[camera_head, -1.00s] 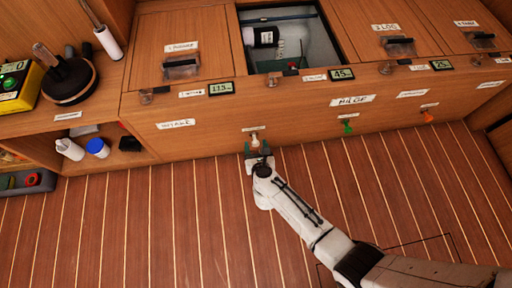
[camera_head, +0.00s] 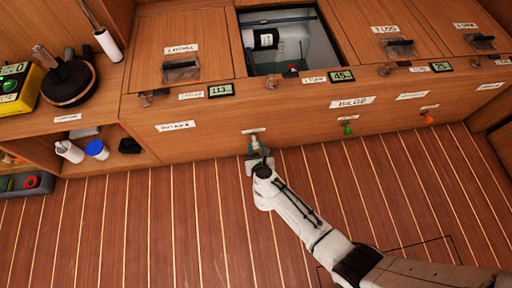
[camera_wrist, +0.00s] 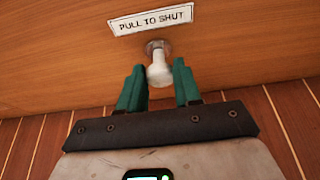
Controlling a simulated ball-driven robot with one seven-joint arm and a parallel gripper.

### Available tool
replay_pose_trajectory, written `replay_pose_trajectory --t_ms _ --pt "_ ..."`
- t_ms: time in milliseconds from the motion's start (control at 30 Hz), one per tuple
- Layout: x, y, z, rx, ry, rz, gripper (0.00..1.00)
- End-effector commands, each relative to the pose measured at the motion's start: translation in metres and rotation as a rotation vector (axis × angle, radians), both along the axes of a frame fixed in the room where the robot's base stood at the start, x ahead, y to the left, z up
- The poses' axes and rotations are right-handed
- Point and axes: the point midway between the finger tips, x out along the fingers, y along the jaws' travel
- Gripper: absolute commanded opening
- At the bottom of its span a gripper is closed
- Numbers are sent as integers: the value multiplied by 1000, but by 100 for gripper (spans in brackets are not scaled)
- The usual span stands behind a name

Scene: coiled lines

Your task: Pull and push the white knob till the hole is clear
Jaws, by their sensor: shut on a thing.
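The white knob (camera_wrist: 158,72) stands out from the wooden front panel, under a label reading "PULL TO SHUT" (camera_wrist: 151,18). My gripper (camera_wrist: 159,72) is shut on the knob, with one green finger on each side of it.
A green knob (camera_head: 347,128) and an orange knob (camera_head: 428,118) sit further right on the same panel. Small displays (camera_head: 221,90) line the top edge. The plank floor is open.

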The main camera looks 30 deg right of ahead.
Motion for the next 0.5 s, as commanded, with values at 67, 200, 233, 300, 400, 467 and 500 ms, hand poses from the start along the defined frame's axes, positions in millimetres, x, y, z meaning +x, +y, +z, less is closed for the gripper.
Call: replay_pose_trajectory --t_ms 67,200,233,300,400,467,500 --pt "0 0 0 0 0 0 0" --pt "0 0 0 0 0 0 0" --pt "-1 0 0 0 0 0 0" --pt "-6 1 0 -1 2 1 0" --pt "-23 7 1 -3 2 2 0" --pt "-33 10 1 -4 2 3 0" --pt "-39 11 1 -3 1 1 0"
